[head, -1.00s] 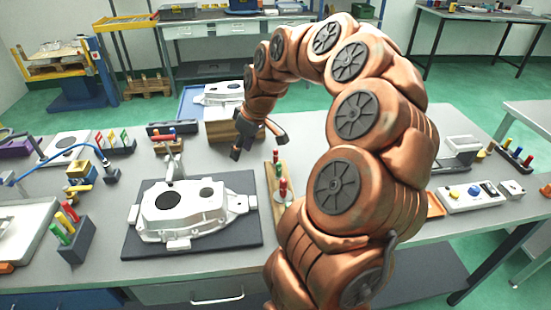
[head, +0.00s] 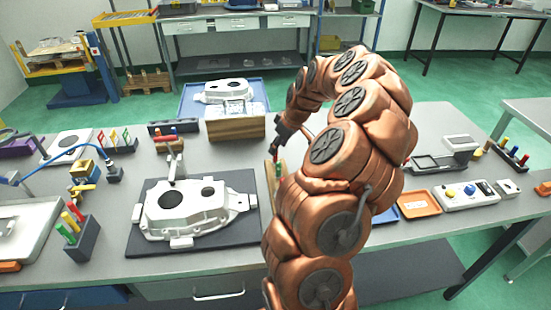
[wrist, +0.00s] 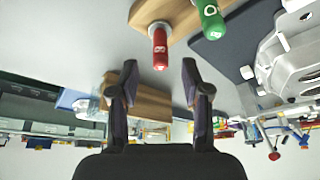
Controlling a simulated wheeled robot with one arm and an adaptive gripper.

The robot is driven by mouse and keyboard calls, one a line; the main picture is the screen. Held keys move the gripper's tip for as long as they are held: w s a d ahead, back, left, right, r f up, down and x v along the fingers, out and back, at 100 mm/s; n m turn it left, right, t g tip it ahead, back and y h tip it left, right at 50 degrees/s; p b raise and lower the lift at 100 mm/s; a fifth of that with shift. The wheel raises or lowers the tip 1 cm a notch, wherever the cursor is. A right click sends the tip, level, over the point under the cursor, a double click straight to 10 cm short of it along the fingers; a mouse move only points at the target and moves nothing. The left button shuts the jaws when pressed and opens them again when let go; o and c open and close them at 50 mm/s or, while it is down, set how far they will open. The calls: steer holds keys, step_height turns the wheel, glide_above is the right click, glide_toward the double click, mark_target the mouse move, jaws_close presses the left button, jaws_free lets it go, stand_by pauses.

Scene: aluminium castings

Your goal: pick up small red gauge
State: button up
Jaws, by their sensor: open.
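The small red gauge (wrist: 160,48) stands in a wooden rack (wrist: 172,12) in the wrist view, marked with a pale letter. A green gauge (wrist: 209,18) stands beside it. My gripper (wrist: 158,66) is open and empty, its fingertips either side of the red gauge's end in the picture; I cannot tell the depth gap. In the head view my gripper (head: 279,140) is by the far end of the rack (head: 269,172). My arm hides most of the rack there, and the red gauge cannot be made out clearly.
A white casting (head: 192,210) lies on a dark mat (head: 140,242) left of the rack. An orange tray (head: 418,204) and a control box (head: 466,196) are on the right.

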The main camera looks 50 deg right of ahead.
mark_target(275, 161)
steer(key=shift+p+x, duration=0.9)
steer(key=shift+x, duration=1.15)
steer(key=shift+c, duration=0.3)
steer(key=shift+s, duration=0.1)
jaws_close()
